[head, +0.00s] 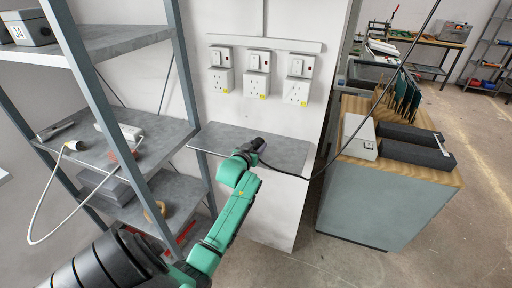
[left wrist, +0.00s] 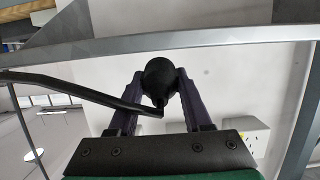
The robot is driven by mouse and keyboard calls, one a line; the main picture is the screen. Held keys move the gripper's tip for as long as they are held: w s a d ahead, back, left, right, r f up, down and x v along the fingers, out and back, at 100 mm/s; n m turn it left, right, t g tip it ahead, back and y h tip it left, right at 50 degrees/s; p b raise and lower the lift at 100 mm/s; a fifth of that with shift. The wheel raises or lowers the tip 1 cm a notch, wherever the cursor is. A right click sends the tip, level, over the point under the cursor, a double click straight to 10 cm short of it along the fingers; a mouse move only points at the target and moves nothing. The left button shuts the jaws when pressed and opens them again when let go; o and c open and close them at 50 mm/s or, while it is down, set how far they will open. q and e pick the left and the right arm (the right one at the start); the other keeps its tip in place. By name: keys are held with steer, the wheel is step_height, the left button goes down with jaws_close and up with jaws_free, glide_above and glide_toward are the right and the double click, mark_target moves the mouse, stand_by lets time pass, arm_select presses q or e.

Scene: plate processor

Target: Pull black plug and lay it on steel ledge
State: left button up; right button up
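My left gripper (head: 247,148) reaches over the steel ledge (head: 215,136) on the white wall. In the left wrist view its two fingers (left wrist: 160,85) are closed against the sides of the black plug (left wrist: 158,72). The plug's black cable runs off to the left there; in the head view the cable (head: 320,172) loops right and upward. The plug is at the ledge in the head view, but I cannot tell whether it touches the surface. Three white sockets (head: 257,84) with switches above them are on the wall over the ledge, with no plug in them. My right gripper is not in view.
A grey shelf rack (head: 100,44) stands at left, with a white plug and cable (head: 73,146) on its middle shelf. A wood-topped cabinet (head: 350,182) with black trays stands at right. Most of the ledge surface is clear.

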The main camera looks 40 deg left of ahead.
arm_select(q)
steer(key=o, duration=0.5)
steer(key=shift+s+d, duration=0.1)
steer(key=shift+s, duration=0.25)
steer(key=b+v, duration=0.2)
steer(key=v, duration=1.2)
steer(key=shift+b, duration=0.3)
steer(key=shift+w, duration=0.1)
